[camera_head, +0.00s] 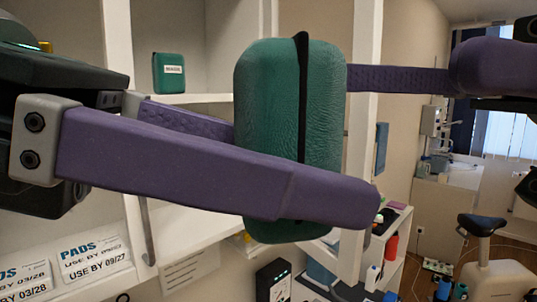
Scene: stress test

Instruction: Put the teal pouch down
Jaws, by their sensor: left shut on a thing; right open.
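The teal pouch (270,95) is a rounded, fabric-textured case with a black strip down its front. It hangs upright in mid-air at the centre of the view. My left gripper (320,195) is shut on it. One purple finger crosses its lower front and the other passes behind it, so that fingertip is hidden. My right gripper (405,78) is open at the upper right. One purple finger reaches left to the pouch's right edge, where its tip is hidden or ends; I cannot tell if they touch. Its other finger is not clearly seen.
A white shelf unit (195,98) stands behind, with a small labelled green case (169,73) on it. Labelled pads packs (95,257) lie on a lower shelf at left. A stool (482,225), a counter (447,190) and bottles (391,247) are at right.

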